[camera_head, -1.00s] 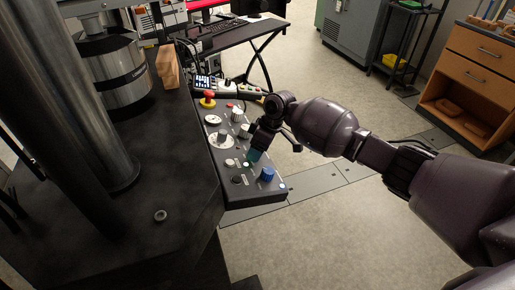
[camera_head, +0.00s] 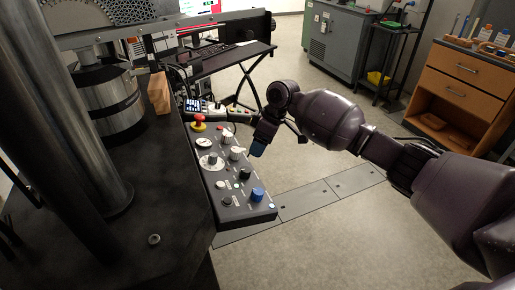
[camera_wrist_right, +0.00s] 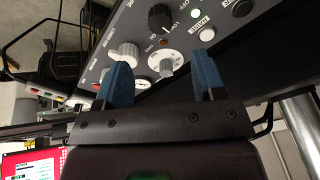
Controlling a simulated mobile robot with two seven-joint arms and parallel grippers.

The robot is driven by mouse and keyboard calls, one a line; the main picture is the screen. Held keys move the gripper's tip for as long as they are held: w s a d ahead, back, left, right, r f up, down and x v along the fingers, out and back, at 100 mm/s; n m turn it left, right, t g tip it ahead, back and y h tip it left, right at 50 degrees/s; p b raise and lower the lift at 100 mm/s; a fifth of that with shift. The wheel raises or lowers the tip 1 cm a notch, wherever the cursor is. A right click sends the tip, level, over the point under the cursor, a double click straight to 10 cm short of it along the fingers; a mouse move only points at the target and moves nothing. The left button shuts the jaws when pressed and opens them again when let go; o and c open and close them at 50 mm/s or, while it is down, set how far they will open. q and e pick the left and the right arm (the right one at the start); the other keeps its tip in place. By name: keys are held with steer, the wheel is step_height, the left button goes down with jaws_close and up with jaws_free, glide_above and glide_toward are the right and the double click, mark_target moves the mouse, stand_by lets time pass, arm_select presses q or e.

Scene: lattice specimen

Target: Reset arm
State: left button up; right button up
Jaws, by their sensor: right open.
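My right gripper (camera_head: 259,150) hangs beside the right edge of the sloped control panel (camera_head: 232,203), near its middle. In the right wrist view its two blue fingertips (camera_wrist_right: 164,80) stand apart with nothing held between them, and the panel's knobs and buttons show beyond them. In the head view the gripper appears clear of the panel. My right arm reaches in from the right. My left gripper is not in view.
A dark machine table with thick columns (camera_head: 85,120) fills the left. A wooden block (camera_head: 159,93) stands behind. Open floor (camera_head: 340,235) lies to the right; a wooden cabinet (camera_head: 468,66) stands beyond.

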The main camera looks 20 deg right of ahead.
stand_by(0.6)
steer(key=w+a+r+m+t, duration=0.1)
steer(key=w+a+r+t, duration=0.4)
steer(key=t, duration=0.4)
steer(key=s+d+f+m+h, duration=0.1)
steer(key=s+f, duration=0.6)
steer(key=s, duration=0.7)
steer(key=s+d+f+m+h, duration=0.2)
steer(key=s+d+f+m, duration=0.2)
steer(key=s+f, duration=0.4)
steer(key=s+d+f+m+t+h, duration=0.1)
steer(key=s+d+f+m, duration=0.2)
steer(key=s+f, duration=0.5)
steer(key=s, duration=1.1)
steer(key=shift+s+d+f+p, duration=0.25)
steer(key=shift+s+d+p, duration=0.05)
steer(key=shift+s+p, duration=0.1)
